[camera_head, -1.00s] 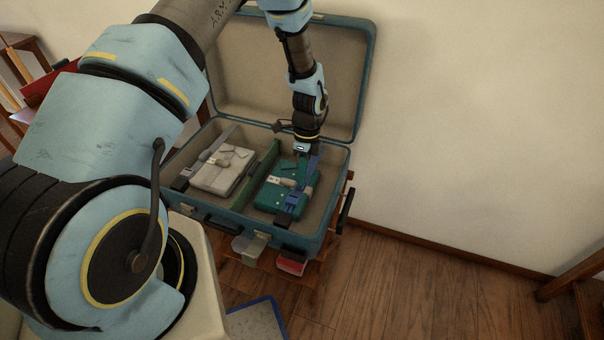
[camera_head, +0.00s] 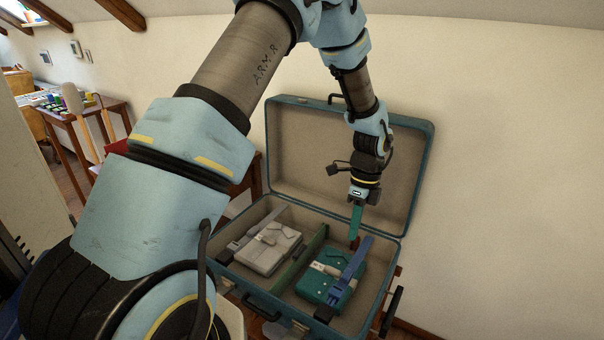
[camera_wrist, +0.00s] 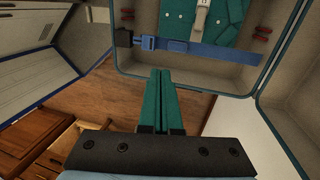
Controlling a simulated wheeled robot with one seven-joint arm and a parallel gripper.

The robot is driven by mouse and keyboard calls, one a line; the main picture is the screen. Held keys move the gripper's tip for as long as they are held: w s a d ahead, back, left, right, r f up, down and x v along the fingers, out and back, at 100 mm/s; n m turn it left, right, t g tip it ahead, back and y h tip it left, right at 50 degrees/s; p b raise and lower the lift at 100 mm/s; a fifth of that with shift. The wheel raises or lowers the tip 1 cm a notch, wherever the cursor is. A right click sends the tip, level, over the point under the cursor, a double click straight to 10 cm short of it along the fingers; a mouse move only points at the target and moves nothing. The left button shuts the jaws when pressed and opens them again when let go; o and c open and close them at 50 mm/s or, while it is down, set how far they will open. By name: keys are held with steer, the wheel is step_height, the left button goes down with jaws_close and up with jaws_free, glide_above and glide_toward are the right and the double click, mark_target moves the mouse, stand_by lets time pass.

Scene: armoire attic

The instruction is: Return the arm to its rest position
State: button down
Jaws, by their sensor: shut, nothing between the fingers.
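My gripper (camera_head: 356,232) hangs above the open suitcase, over the back of its right compartment, with green fingers pointing down. The fingers (camera_wrist: 161,72) are together and empty in the wrist view. The blue suitcase (camera_head: 248,284) has its lid (camera_head: 345,150) raised. A teal folded garment (camera_head: 322,286) lies in the right compartment with a blue strap (camera_head: 356,258) across its right side. It also shows in the wrist view (camera_wrist: 178,25), apart from my fingers. A light grey folded item (camera_head: 268,247) lies in the left compartment. A green divider (camera_head: 300,258) separates them.
A plain wall (camera_head: 520,150) rises behind and right of the suitcase. A wooden table (camera_head: 95,110) with small coloured items stands at the far left. Wooden furniture (camera_wrist: 40,130) and bare floor (camera_wrist: 115,95) show beside the suitcase in the wrist view.

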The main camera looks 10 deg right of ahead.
steer(key=w+a+r+n+t+h, duration=0.1)
steer(key=w+a+r+n, duration=0.1)
steer(key=a+r+n, duration=0.5)
steer(key=w+a+r+n, duration=0.25)
steer(key=a+n, duration=0.25)
steer(key=a, duration=0.5)
steer(key=s+a+r+n+t, duration=0.1)
steer(key=s+a+r+n, duration=0.2)
steer(key=a+n, duration=0.3)
steer(key=s+a+r+n+t, duration=0.1)
steer(key=s+a+r+n, duration=0.2)
steer(key=a+n, duration=0.4)
steer(key=shift+s+a+n+h, duration=0.3)
steer(key=shift+a+h, duration=0.1)
